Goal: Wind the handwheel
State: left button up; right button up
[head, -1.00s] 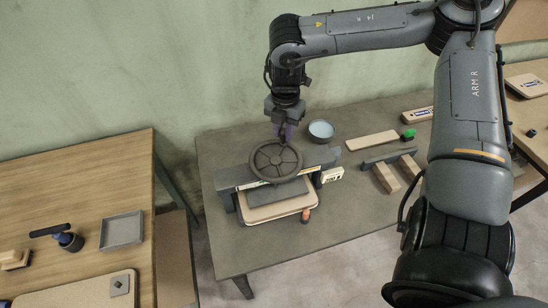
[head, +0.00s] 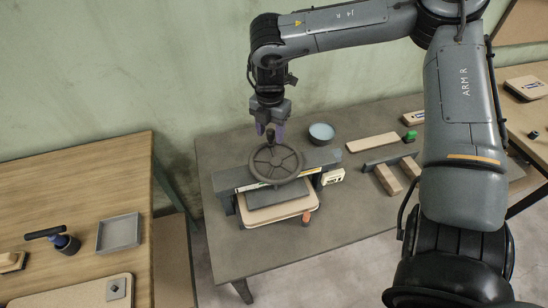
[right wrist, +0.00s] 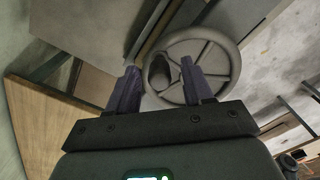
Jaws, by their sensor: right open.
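The handwheel (head: 275,163) is a dark grey spoked wheel lying nearly flat on top of the press on the middle bench. It also shows in the right wrist view (right wrist: 236,62). Its dark upright handle (right wrist: 158,72) stands at the wheel's far side in the head view. My right gripper (head: 270,131) points down over that far side. In the right wrist view its two purple fingers (right wrist: 160,90) are open, one on each side of the handle, with gaps visible. I cannot tell how far down the handle they reach. My left gripper is not in view.
A small white device (head: 333,177) and wooden blocks (head: 388,181) are to the right. The bench front is clear.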

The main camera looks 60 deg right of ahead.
notch_tip(320, 180, up, 4)
jog(key=p, duration=0.3)
jog(key=shift+f, duration=0.25)
notch_tip(320, 180, up, 4)
jog(key=shift+f+p, duration=0.25)
jog(key=shift+p, duration=1)
